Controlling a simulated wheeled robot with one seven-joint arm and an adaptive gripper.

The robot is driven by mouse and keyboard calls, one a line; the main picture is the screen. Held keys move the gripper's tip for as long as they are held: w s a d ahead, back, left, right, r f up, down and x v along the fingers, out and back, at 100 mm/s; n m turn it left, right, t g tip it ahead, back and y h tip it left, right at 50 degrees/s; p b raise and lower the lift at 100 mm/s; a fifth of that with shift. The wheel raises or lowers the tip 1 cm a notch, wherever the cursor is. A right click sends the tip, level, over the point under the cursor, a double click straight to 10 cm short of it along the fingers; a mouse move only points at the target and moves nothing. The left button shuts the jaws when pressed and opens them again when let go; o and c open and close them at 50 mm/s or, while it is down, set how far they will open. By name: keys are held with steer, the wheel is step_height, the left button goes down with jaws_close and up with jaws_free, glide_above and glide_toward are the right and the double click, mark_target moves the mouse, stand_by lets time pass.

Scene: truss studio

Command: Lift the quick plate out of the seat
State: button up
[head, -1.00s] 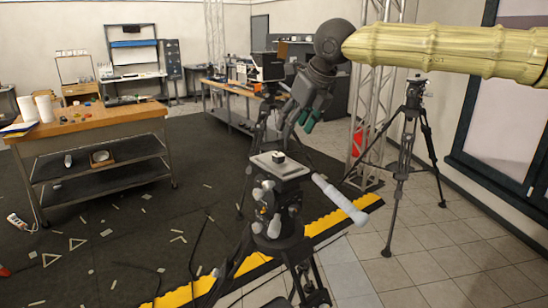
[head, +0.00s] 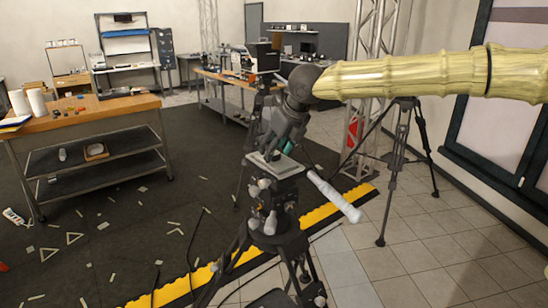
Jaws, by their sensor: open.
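The seat (head: 284,171) is the light grey flat top of the tripod head, in the middle of the head view. My gripper (head: 276,151) is directly above it, pointing down, with its fingers apart. The fingertips are at or just above the seat's surface. The quick plate, a small dark block on the seat, is mostly hidden behind my fingers. I cannot tell whether the fingers touch it.
A white-gripped pan handle (head: 335,196) sticks out from the tripod head (head: 268,200) to the right. Another tripod (head: 400,150) stands behind it. A wooden workbench (head: 85,118) is at left. A yellow-edged mat (head: 330,208) lies below.

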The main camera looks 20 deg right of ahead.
steer(key=shift+w+f, duration=0.15)
steer(key=shift+f, duration=0.2)
steer(key=c, duration=1.1)
steer(key=shift+c, duration=0.2)
